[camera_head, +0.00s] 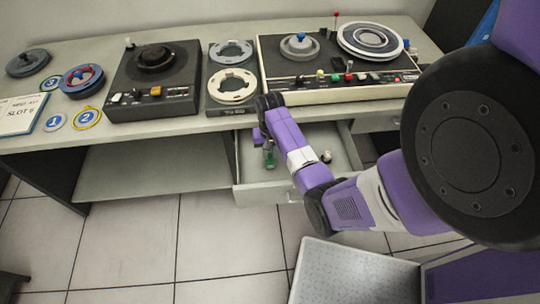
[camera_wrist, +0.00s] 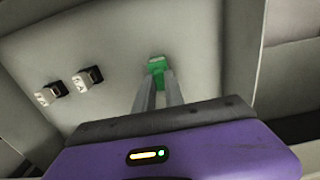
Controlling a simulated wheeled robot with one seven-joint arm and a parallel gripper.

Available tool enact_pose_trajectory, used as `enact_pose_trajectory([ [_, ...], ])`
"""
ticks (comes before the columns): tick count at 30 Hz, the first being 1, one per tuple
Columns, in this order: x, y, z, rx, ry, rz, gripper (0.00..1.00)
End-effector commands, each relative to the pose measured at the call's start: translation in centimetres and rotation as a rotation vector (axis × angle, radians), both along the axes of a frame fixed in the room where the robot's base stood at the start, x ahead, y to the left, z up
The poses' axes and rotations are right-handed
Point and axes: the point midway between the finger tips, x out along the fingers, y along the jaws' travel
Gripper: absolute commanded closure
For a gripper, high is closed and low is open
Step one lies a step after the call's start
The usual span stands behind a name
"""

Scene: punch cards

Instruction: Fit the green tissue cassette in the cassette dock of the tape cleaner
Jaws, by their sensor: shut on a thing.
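The green tissue cassette (camera_wrist: 157,65) is between my gripper's fingertips (camera_wrist: 158,76) in the wrist view, inside the open drawer (camera_wrist: 120,22). My gripper is shut on it. In the head view the cassette is a small green shape (camera_head: 269,158) in the left part of the drawer (camera_head: 262,192), below my arm, partly hidden. A black tape machine (camera_head: 125,75) stands left of centre on the desk. A larger machine (camera_head: 285,70) with two reels stands at the right. I cannot tell from the frames which one is the tape cleaner, and no dock is clearly visible.
Two black-and-white small items (camera_wrist: 88,78) and (camera_wrist: 48,93) lie in the drawer beside the cassette. The desk (camera_head: 215,122) holds loose reels, numbered discs (camera_head: 86,117) and a "SLOT 5" card (camera_head: 20,114). My arm passes over the drawer's right side.

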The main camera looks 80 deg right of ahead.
Motion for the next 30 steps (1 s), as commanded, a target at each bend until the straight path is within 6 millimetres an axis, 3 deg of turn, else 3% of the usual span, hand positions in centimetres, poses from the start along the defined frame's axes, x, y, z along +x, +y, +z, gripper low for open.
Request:
enact_pose_trajectory([
  [30,0.0,0.0,3.4,-0.001,0.0,0.0,1.0],
])
